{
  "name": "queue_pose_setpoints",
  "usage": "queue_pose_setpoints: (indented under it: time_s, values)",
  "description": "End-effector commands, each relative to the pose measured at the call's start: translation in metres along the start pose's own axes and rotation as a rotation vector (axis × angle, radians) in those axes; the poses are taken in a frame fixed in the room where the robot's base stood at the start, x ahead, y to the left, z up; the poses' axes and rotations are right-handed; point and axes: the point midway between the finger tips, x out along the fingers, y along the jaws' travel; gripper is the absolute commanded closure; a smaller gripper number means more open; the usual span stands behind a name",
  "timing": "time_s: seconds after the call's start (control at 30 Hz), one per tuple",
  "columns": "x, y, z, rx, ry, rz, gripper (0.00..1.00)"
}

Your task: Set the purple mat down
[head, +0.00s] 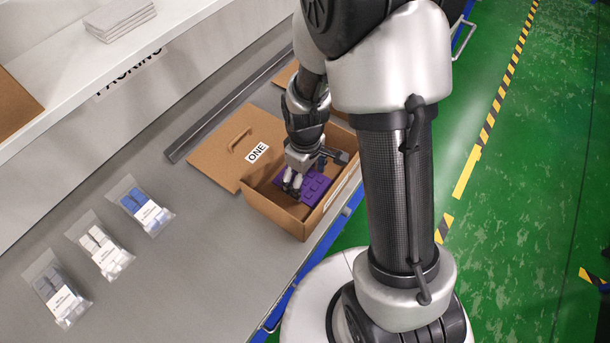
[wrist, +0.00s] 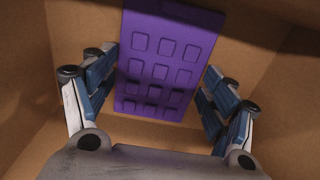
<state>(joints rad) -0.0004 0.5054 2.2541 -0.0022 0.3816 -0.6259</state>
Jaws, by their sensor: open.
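The purple mat (head: 315,187) lies inside the open cardboard box marked ONE (head: 285,217). It has rows of raised rounded squares, and it also shows in the wrist view (wrist: 165,60), with the box's brown inside (wrist: 80,30) around it. My gripper (head: 295,188) reaches down into the box at the mat's near left end. In the wrist view my gripper (wrist: 158,92) is open, with one finger on each side of the mat and a gap to both of its long edges. Part of the mat is hidden behind my gripper in the head view.
Three clear packs lie on the grey bench to the left: blue (head: 140,205), white (head: 100,245) and dark grey (head: 57,288). Another box (head: 287,74) stands behind my arm. A white shelf (head: 75,65) runs along the back. The bench in front of the packs is clear.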

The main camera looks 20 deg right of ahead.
Motion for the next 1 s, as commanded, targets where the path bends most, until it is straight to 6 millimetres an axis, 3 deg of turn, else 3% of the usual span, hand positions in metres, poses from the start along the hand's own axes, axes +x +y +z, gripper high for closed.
queue_pose_setpoints:
  time_s: [0.27,0.63,1.0]
  values:
    - [-0.014,0.001,-0.001,0.000,0.003,0.002,0.22]
    - [-0.093,0.001,-0.001,0.000,0.004,0.003,0.22]
    - [-0.138,-0.001,0.002,0.023,0.018,0.013,0.22]
